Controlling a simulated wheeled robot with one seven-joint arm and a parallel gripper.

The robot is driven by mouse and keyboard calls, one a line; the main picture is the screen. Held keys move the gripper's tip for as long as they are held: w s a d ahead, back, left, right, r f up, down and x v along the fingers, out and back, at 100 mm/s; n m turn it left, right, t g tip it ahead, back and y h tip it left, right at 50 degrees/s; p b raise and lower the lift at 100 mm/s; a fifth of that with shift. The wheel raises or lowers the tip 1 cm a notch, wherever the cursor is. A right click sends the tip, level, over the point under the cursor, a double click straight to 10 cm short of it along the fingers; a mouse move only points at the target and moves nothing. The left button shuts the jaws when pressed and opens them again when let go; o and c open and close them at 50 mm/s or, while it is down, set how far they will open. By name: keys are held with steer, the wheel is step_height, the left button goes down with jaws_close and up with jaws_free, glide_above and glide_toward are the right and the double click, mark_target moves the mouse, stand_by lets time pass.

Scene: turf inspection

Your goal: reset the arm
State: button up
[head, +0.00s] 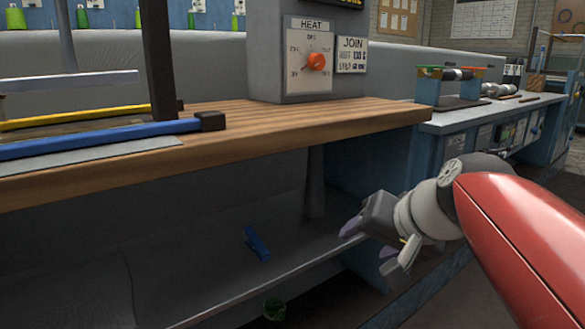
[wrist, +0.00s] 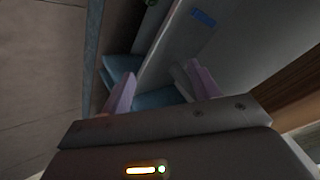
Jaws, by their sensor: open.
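My gripper (head: 367,240) is at the end of my red arm, in the lower right of the head view. It is beside the front edge of the grey lower shelf (head: 200,290), below the wooden worktop (head: 290,125). Its purple-tipped fingers are apart, with nothing seen between them. In the wrist view my gripper (wrist: 158,75) also shows spread, empty fingers. A small blue object (head: 257,243) lies on the lower shelf, left of my gripper and apart from it; it also shows in the wrist view (wrist: 203,18).
A green crumpled-looking thing (head: 273,308) is below the shelf edge. The HEAT control box (head: 311,55) stands on the worktop, with blue (head: 100,139) and yellow (head: 75,117) bars at left. A second bench (head: 475,118) stands behind my gripper.

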steer(key=s+d+f+n+g+h, duration=0.1)
steer(key=s+f+n+h, duration=0.1)
steer(key=s+f, duration=0.55)
steer(key=s+d+f+n+g+h, duration=0.1)
steer(key=s+d+f+h, duration=0.1)
steer(key=s+f, duration=0.5)
step_height(320, 180, up, 12)
steer(key=w+p, duration=0.1)
steer(key=p, duration=1.2)
steer(key=shift+p, duration=0.3)
